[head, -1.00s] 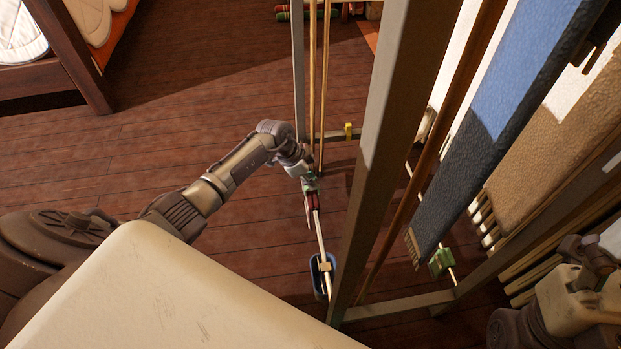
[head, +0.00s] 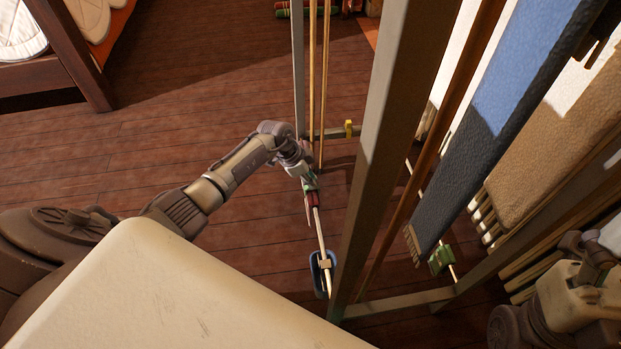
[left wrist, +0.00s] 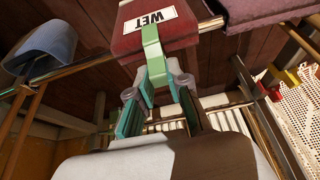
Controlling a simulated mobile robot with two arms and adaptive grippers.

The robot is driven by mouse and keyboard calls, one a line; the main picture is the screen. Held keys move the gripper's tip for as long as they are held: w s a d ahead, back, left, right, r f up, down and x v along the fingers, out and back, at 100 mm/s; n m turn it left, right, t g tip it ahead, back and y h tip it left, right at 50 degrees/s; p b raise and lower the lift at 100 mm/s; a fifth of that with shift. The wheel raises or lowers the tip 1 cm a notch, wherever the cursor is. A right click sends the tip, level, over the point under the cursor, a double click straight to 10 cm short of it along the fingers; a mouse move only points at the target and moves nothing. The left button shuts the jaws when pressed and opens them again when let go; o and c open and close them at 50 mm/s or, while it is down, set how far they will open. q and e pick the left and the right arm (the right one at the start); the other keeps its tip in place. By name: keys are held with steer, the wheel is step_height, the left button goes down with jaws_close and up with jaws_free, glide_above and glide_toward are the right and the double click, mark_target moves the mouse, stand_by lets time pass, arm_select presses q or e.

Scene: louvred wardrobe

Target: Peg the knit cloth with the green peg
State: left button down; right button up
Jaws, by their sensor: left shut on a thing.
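My left gripper (left wrist: 157,92) is shut on the green peg (left wrist: 151,42), held between its teal pads. In the head view my left gripper (head: 308,180) is low at the rod on the near side of the frame. The peg's far end overlaps a dark red cloth (left wrist: 128,38) with a white "WET" label, hanging on the rod. I cannot tell whether the peg straddles the cloth and rod or is only in front. The dark red cloth also shows in the head view (head: 313,199). Which cloth is the knit one is unclear. My right gripper is out of view.
A blue cloth (head: 317,276) with a wooden peg (head: 325,263) hangs further along the rod. A grey upright (head: 385,140) stands close right of my left arm. Long blue and tan cloths hang at right; floor at left is clear.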

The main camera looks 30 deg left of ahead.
arm_select(q)
steer(key=shift+f, duration=0.1)
steer(key=shift+f, duration=0.3)
steer(key=c, duration=1)
jaws_free()
steer(key=shift+c, duration=0.2)
